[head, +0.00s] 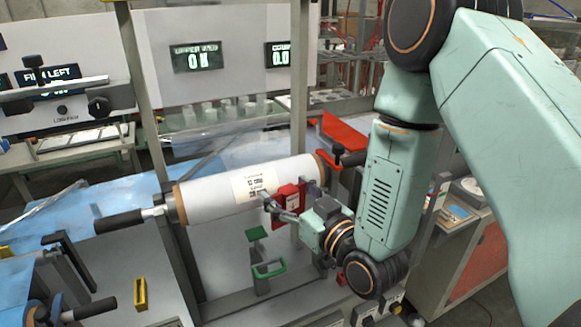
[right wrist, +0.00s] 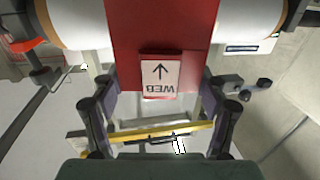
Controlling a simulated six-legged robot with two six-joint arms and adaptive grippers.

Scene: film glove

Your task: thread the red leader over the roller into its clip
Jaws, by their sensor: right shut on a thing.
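The red leader (head: 290,196) hangs in front of a white roll (head: 215,192) with brown ends, near the roll's right end. My right gripper (head: 284,206) is shut on the leader. In the right wrist view the leader (right wrist: 165,25) is a broad red strip with a white label bearing an arrow and "WEB". The fingers of my right gripper (right wrist: 162,108) stand at both sides of its lower end. A green bracket (head: 268,268) lies below the roll; I cannot tell which part is the clip. My left gripper is not in view.
A black handle (head: 118,221) sticks out left of the roll. A yellow bracket (head: 140,293) stands at the lower left. A yellow bar (right wrist: 165,131) crosses below the leader in the wrist view. Grey posts rise behind the roll. Blue film (head: 85,205) lies at the left.

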